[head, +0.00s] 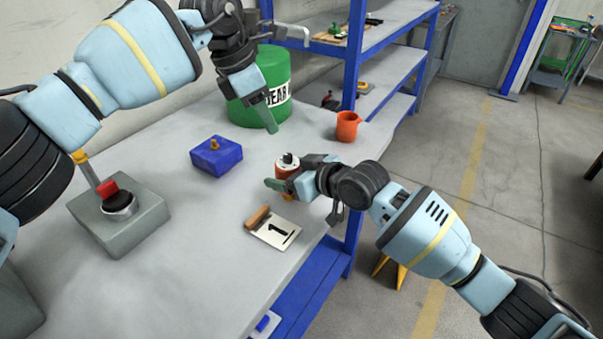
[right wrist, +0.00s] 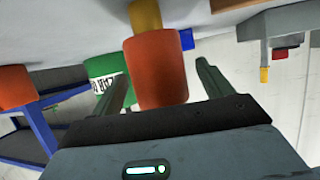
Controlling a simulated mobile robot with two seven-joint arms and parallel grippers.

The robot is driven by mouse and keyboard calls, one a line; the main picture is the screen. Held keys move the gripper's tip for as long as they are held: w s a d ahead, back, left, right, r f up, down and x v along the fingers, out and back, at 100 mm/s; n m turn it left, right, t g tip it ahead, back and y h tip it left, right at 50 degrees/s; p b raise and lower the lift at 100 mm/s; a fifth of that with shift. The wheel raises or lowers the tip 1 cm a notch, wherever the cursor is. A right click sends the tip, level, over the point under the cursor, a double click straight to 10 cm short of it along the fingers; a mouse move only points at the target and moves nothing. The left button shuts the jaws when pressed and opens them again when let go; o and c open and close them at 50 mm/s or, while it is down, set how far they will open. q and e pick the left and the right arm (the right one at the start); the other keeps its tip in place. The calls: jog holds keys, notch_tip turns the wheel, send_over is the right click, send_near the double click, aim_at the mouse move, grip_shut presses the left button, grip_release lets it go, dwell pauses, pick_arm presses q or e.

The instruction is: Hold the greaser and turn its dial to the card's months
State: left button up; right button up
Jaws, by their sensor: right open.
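The greaser (head: 287,162), a small red-orange cylinder with a pale top and dark knob, stands near the table's right edge. In the right wrist view its orange body (right wrist: 158,70) and yellow end (right wrist: 145,16) show between the two fingers. My right gripper (head: 284,176) is open around the greaser, with a visible gap on each side. The card (head: 275,234) lies in front of it and reads 1. My left gripper (head: 268,112) hangs in front of the green drum, apart from the greaser; its opening is not clear. The dial's marks are too small to read.
A blue block (head: 216,155) with a brass fitting sits left of the greaser.

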jog(key=shift+x, duration=1.05)
jog(key=shift+d, duration=0.1)
jog(key=c, duration=1.2)
jog(key=shift+c, duration=0.2)
